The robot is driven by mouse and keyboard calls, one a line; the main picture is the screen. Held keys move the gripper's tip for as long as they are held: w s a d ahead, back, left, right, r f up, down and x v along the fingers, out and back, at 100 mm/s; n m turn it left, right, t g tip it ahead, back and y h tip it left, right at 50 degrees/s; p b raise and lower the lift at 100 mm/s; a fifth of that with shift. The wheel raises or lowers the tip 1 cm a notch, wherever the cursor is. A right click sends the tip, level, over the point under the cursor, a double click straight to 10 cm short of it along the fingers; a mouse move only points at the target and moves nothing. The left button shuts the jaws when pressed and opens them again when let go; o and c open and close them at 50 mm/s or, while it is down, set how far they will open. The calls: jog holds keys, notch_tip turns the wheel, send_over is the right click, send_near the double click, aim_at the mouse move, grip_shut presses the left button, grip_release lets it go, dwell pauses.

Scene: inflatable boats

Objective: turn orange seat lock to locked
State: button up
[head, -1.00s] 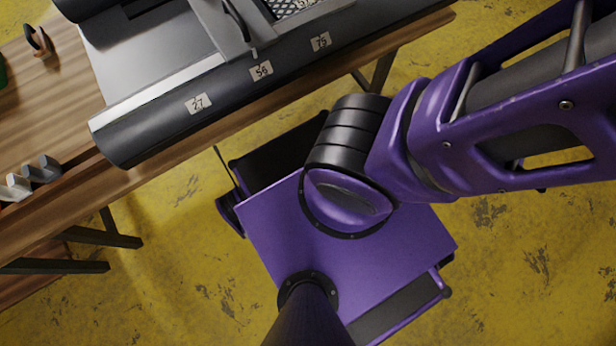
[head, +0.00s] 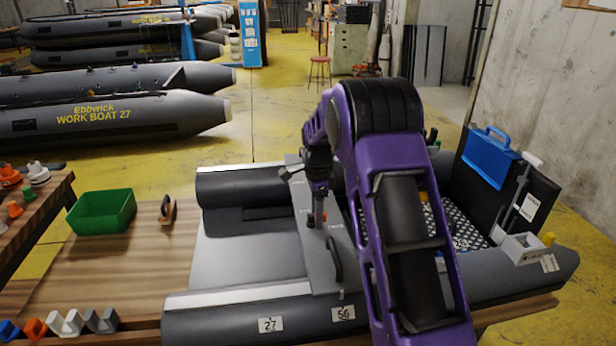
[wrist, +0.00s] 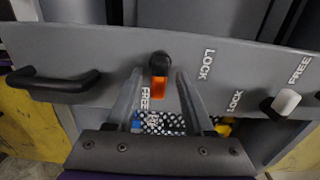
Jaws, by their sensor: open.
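The orange seat lock (wrist: 159,66) is a small orange and black lever on the grey seat board (wrist: 60,48). In the wrist view its lever points down, towards a FREE label; a LOCK label is to its right. My gripper (wrist: 158,80) is open, with one finger on each side of the lever's lower end and nothing visibly gripped. I cannot tell whether either finger touches it. In the head view my gripper (head: 319,213) reaches down over the seat board (head: 318,258), and a bit of orange from the lock (head: 311,220) shows beside the fingers.
A white lock (wrist: 286,102) with its own FREE and LOCK labels is at the right of the board. A black handle (wrist: 55,84) is at the left. A green bin (head: 103,212) and small holders (head: 66,323) lie on the wooden bench beside the boat.

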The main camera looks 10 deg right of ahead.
jog(key=shift+s+r, duration=0.1)
jog(key=shift+r, duration=0.2)
jog(key=shift+c, duration=0.3)
grip_shut()
jog(key=shift+n+p, duration=0.35)
jog(key=shift+n, duration=0.05)
jog(key=n, duration=0.1)
jog(key=n+p, duration=0.1)
jog(key=n, duration=0.1)
jog(key=shift+w+r, duration=0.15)
jog(key=shift+w, duration=0.15)
jog(key=n+p, duration=0.1)
jog(key=n, duration=0.4)
jog(key=shift+w+a+p, duration=0.2)
jog(key=shift+p, duration=0.2)
jog(key=n, duration=0.4)
jog(key=shift+w+a+n+p, duration=0.15)
jog(key=shift+a+n+p, duration=0.05)
jog(key=shift+n+p, duration=0.2)
jog(key=n, duration=0.4)
jog(key=shift+a, duration=0.2)
jog(key=shift+n, duration=0.3)
